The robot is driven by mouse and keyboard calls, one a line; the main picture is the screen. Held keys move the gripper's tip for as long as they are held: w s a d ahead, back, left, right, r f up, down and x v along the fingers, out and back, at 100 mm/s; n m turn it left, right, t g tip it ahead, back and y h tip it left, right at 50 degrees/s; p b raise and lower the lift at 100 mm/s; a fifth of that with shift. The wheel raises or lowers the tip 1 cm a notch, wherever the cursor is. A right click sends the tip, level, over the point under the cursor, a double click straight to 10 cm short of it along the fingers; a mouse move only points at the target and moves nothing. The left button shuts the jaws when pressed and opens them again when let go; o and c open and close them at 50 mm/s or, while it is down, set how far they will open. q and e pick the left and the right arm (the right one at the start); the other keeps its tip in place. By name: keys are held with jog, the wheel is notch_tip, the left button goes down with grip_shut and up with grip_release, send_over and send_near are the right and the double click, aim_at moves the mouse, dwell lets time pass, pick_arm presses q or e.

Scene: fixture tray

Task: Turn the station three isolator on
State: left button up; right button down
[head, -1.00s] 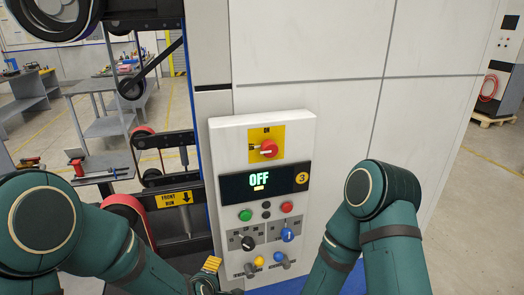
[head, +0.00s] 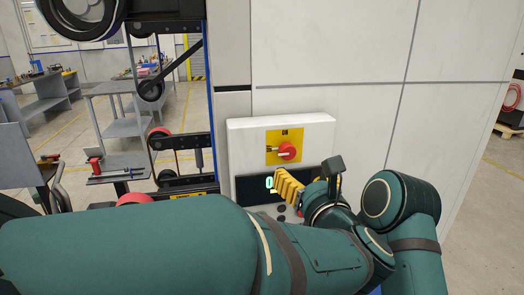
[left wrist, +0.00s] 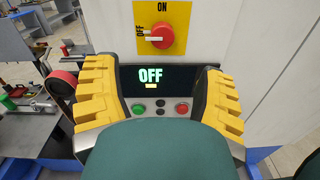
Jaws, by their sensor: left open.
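The isolator is a red rotary knob (head: 287,151) on a yellow plate (head: 271,157) near the top of the white control panel (head: 244,130). In the left wrist view the knob (left wrist: 160,36) has its pale handle pointing left at OFF, with ON marked at the top. The display (left wrist: 178,76) below reads OFF. My left gripper (head: 308,170) is open and empty in front of the panel, just below the knob and apart from it. Its yellow-padded fingers (left wrist: 158,72) frame the display in the left wrist view. My right gripper is out of view.
Green (left wrist: 138,108) and red (left wrist: 181,110) push buttons sit below the display. A belt machine (head: 181,160) stands left of the panel. Plain wall (head: 330,50) lies above it.

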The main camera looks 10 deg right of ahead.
aim_at(289, 153)
pick_arm(q)
jog(key=w+p, duration=0.1)
jog(key=w, duration=1.1)
jog(key=shift+w+f, duration=0.1)
jog(key=shift+f, duration=0.05)
jog(key=shift+d, duration=0.1)
grip_shut()
